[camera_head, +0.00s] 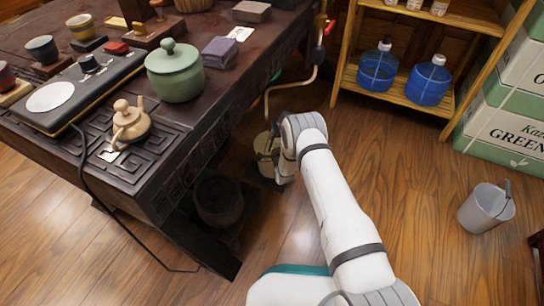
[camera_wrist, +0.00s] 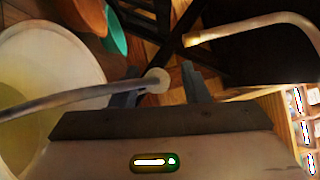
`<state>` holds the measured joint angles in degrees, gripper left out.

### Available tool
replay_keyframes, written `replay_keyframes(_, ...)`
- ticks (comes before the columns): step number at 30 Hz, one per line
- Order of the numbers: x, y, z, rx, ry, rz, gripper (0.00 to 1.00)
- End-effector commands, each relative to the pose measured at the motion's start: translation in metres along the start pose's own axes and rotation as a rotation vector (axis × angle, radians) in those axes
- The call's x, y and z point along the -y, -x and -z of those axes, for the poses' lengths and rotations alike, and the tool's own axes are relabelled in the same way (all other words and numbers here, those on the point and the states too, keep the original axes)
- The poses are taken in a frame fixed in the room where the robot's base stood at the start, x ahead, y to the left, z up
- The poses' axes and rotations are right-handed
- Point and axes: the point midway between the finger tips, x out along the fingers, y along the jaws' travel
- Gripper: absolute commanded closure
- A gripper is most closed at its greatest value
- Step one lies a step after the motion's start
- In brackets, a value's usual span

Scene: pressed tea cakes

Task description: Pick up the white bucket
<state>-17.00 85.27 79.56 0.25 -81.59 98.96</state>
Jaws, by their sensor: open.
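A pale, cream-white bucket (camera_head: 262,145) stands on the floor beside the tea table, partly hidden behind my arm. In the wrist view the white bucket (camera_wrist: 70,50) fills the left side, with its rim and hollow inside showing. A dark rod, seemingly its handle (camera_wrist: 60,100), crosses from the left and ends in a pale knob (camera_wrist: 157,80). My gripper (camera_wrist: 163,78) is open, and the knob appears between its fingers. I cannot tell whether they touch it. In the head view my gripper is beside the bucket, its fingers hidden.
A second light grey bucket (camera_head: 482,210) stands on the floor at the right. The dark tea table (camera_head: 205,130) is close on the left, with a hose (camera_head: 287,85) beside it. A wooden shelf (camera_head: 400,105) holds blue water jugs. Floor between is clear.

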Motion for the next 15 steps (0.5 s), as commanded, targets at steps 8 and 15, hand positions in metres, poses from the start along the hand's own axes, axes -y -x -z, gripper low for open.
replay_keyframes(8,-0.0001,0.0005,0.0009,-0.001,0.0,0.0,0.8)
replay_keyframes(15,-0.0003,0.0006,0.0014,-0.002,0.0,-0.001,0.99)
